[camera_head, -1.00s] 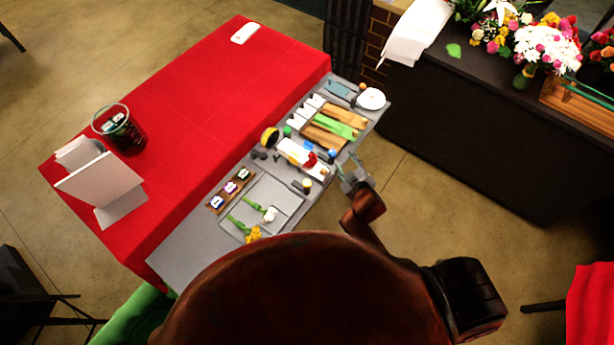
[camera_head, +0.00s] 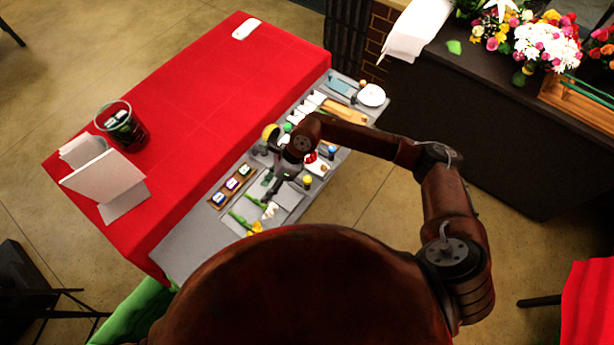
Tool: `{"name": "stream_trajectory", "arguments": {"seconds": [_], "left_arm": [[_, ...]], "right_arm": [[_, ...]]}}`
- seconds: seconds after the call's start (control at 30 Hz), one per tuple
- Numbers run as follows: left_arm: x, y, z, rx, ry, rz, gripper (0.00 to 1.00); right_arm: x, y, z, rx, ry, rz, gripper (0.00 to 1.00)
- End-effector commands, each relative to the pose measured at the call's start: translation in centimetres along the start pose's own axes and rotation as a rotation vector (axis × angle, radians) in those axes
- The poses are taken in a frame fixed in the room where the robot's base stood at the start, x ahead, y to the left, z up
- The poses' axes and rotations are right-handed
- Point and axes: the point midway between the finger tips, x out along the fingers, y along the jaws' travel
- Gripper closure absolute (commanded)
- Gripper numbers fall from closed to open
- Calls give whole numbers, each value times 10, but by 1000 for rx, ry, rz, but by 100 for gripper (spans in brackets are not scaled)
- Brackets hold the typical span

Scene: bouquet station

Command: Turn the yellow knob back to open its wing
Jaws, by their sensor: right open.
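A small dark post with a yellow top (camera_head: 307,181) stands at the right edge of the grey bench (camera_head: 185,245). A larger yellow round piece (camera_head: 268,131) stands at the bench's left edge, beside a green ball (camera_head: 288,127). I cannot tell for sure which is the yellow knob, nor how its wing stands. My right gripper (camera_head: 271,188) is open and points down over the bench, left of the yellow-topped post and apart from it. My right forearm hides much of the bench's middle. My left gripper is not in view.
A blue-topped post (camera_head: 332,151) and a red piece (camera_head: 311,157) are close to my right wrist. A grey tray (camera_head: 289,203) with green-stemmed flowers and a wooden rack (camera_head: 231,185) lie nearer. A red-covered table (camera_head: 200,110) adjoins the bench on the left.

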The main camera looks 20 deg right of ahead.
Motion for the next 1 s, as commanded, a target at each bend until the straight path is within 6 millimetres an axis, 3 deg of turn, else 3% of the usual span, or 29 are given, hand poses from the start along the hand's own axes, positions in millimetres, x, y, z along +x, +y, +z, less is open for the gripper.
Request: {"name": "stream_trajectory", "arguments": {"seconds": [0.03, 0.1, 0.2, 0.27, 0.37, 0.8, 1.0], "left_arm": [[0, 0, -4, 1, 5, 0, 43], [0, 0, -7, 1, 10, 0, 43], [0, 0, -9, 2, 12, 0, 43], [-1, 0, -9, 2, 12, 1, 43], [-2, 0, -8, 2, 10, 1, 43], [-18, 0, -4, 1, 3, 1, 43], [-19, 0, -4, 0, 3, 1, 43]], "right_arm": [[-10, -24, -30, -36, 131, -50, 60], [-25, -49, -66, -66, 289, -100, 60], [-47, -73, -100, -83, 443, -146, 60], [-56, -81, -112, -86, 496, -161, 60], [-59, -87, -123, -86, 536, -172, 60], [-6, -97, -153, -84, 535, -169, 60], [3, -100, -159, -86, 534, -171, 60]]}}
